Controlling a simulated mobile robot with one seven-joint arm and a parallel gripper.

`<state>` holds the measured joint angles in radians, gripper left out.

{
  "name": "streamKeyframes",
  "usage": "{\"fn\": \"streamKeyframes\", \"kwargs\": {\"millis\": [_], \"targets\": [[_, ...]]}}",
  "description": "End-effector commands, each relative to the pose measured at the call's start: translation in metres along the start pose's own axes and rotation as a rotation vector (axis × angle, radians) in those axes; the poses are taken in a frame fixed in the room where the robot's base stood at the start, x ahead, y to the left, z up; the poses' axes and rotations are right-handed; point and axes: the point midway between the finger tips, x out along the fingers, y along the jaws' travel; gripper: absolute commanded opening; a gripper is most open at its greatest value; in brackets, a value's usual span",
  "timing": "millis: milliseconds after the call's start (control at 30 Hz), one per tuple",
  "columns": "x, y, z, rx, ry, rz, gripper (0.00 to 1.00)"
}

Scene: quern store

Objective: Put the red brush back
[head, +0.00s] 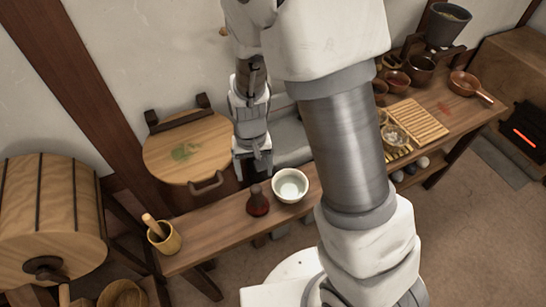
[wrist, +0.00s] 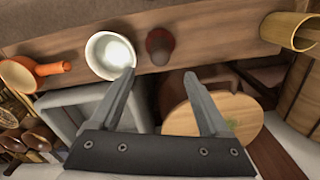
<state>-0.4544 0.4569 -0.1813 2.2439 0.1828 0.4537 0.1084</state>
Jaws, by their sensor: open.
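A small dark red object, which I take for the red brush (head: 257,203), stands upright on the wooden bench (head: 222,222), just left of a white bowl (head: 290,186). In the wrist view the red brush (wrist: 160,44) sits beyond my fingertips, beside the white bowl (wrist: 110,54). My gripper (head: 254,166) is open and empty, pointing down at the back of the bench, behind and above the brush. Its two fingers (wrist: 160,75) are spread apart in the wrist view. My arm hides the middle of the bench in the head view.
A bamboo cup (head: 164,240) holding a wooden stick stands at the bench's left end. A round wooden lid (head: 188,148) with a green stain leans by the wall. A wooden drum (head: 50,215) is at left. A slatted tray (head: 415,125), several bowls and an orange-brown pan (head: 466,84) crowd the right.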

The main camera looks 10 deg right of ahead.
Motion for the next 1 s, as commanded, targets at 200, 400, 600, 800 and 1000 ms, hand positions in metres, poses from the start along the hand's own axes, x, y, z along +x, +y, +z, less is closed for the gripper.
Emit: {"fn": "streamKeyframes", "kwargs": {"millis": [200,400,600,800,1000], "targets": [[-0.030,0.004,-0.002,0.006,0.034,-0.029,0.80],[-0.099,0.021,0.004,0.008,0.122,-0.079,0.80],[-0.162,0.044,0.024,0.005,0.219,-0.100,0.80],[-0.214,0.067,0.055,0.000,0.325,-0.087,0.80],[-0.251,0.089,0.092,0.007,0.423,-0.045,0.80]]}}
